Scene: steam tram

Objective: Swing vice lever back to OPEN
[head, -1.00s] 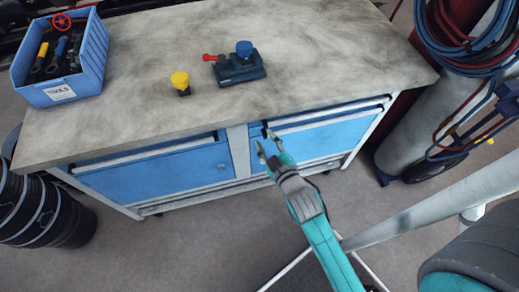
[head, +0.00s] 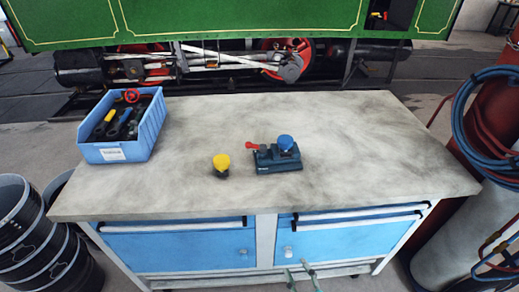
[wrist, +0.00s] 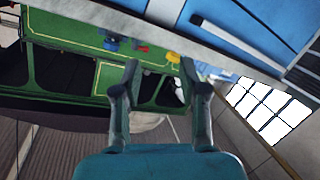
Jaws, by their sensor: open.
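The vice (head: 278,158) is a small dark blue block on the bench top, right of the bench's middle, with a round blue knob on top. Its red lever (head: 252,146) points left from the body. In the wrist view the vice (wrist: 113,43) and red lever (wrist: 143,48) appear small near the top, far from the fingers. My gripper (head: 299,272) is low in the head view, in front of the right drawer and below the bench top. Its fingers (wrist: 160,68) are spread with nothing between them in the wrist view.
A yellow-topped item (head: 221,165) stands left of the vice. A blue tool bin (head: 120,152) sits at the bench's left end. Hoses and cylinders (head: 470,130) stand right; black drums (head: 30,225) left. A green tram (head: 200,20) is behind.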

